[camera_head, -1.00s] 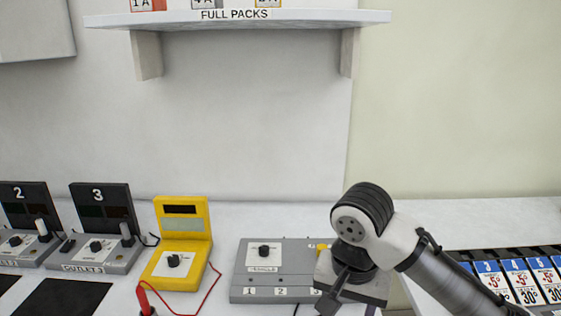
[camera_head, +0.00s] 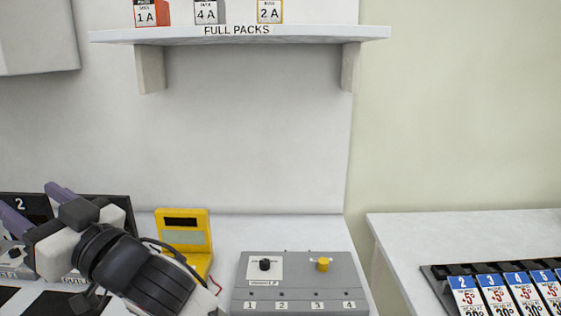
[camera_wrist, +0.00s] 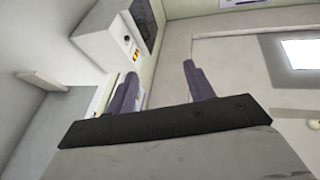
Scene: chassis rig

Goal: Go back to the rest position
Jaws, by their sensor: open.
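My gripper (camera_head: 38,203) is at the left in the head view, raised in front of the meter units, with its purple fingers pointing up and to the left. The fingers are spread apart with nothing between them. The wrist view shows the same two fingers of my gripper (camera_wrist: 160,85), apart and empty, with wall and ceiling beyond. My dark wrist and forearm cover part of the bench and the left units. The gripper touches nothing that I can see.
A yellow meter (camera_head: 184,240) stands right of my arm. A grey box (camera_head: 300,290) with numbered positions and two knobs sits mid-bench. A shelf (camera_head: 240,34) above holds several packs. A card rack (camera_head: 500,290) lies on the right counter (camera_head: 450,235). The air mid-view is free.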

